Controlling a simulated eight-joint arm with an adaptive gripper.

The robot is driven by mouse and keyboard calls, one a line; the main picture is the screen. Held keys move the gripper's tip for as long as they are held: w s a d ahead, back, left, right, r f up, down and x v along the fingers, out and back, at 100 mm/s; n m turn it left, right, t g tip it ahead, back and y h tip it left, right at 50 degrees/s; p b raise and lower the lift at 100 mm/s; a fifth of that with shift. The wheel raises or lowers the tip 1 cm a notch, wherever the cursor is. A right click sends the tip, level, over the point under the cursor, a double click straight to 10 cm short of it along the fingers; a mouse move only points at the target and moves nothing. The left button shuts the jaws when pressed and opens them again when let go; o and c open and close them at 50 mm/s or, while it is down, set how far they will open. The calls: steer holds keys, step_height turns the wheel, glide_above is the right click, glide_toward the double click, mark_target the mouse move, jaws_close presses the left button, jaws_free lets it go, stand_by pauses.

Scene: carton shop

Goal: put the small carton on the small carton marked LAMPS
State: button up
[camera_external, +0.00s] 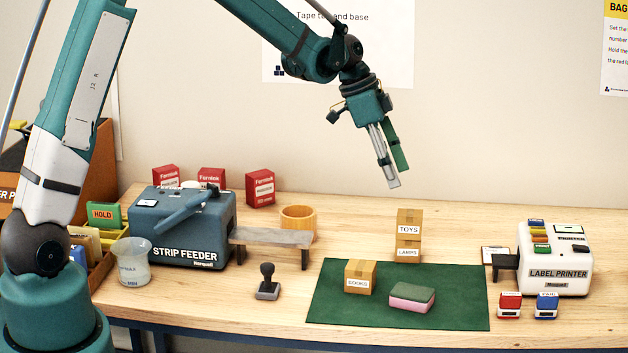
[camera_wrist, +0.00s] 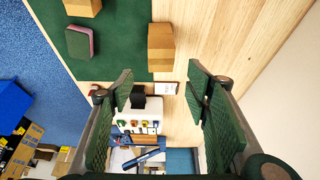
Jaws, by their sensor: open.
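A small carton marked LAMPS (camera_external: 408,255) stands on the table at the back edge of the green mat. A small carton marked TOYS (camera_external: 409,218) sits squarely on top of it. The stack also shows in the wrist view (camera_wrist: 160,48), seen from above. A carton marked BOOKS (camera_external: 358,279) stands on the mat to the left; it also shows in the wrist view (camera_wrist: 83,7). My gripper (camera_external: 397,178) is open and empty, in the air above the stack, apart from it. In the wrist view its two fingers (camera_wrist: 160,80) are spread wide with nothing between them.
The green mat (camera_external: 440,310) also holds a pink and green sponge (camera_external: 411,297). A label printer (camera_external: 554,262) and red and blue stamps stand at right. A strip feeder (camera_external: 183,230), wooden cup (camera_external: 298,222) and hand stamp (camera_external: 267,283) are at left.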

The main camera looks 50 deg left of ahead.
steer(key=shift+s+r, duration=0.1)
steer(key=s+d+r+n+t+y, duration=0.1)
steer(key=s+d+r+n, duration=0.1)
steer(key=s+r, duration=0.7)
steer(key=s+d+r+n+t+y, duration=0.15)
steer(key=s+r, duration=0.45)
steer(key=s, duration=0.7)
steer(key=s+d+f+n+t, duration=0.1)
steer(key=s+n, duration=0.4)
steer(key=s, duration=1.9)
steer(key=shift+d+f+y, duration=0.2)
steer(key=shift+f+y, duration=0.15)
steer(key=shift+f, duration=0.1)
